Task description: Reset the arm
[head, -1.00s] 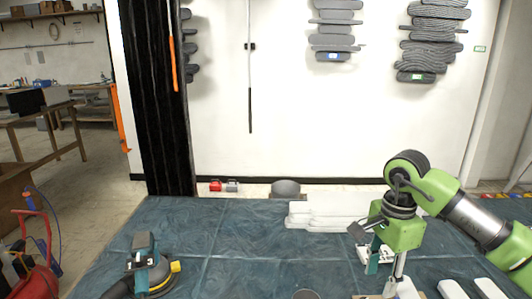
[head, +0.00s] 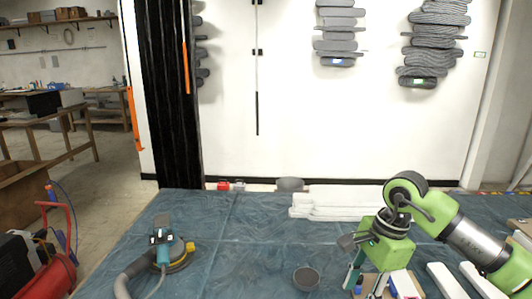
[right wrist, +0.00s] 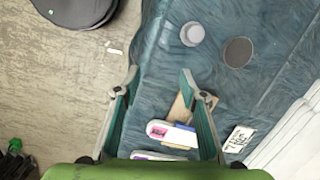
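My right arm comes in from the right in the head view. Its green gripper (head: 364,284) hangs over the front right of the blue-covered table, pointing down with its teal fingers spread. In the right wrist view the gripper (right wrist: 158,80) is also open, with nothing held between the fingertips. A white item with a pink label (right wrist: 172,134) lies beneath, showing between the fingers, apparently on a wooden piece (right wrist: 182,108). My left arm and gripper are not in view.
A sander with a hose (head: 171,254) stands on the table's left. A dark round disc (head: 306,278) lies at the front middle. White slabs (head: 345,200) are stacked at the back edge. A red machine (head: 60,275) stands on the floor left.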

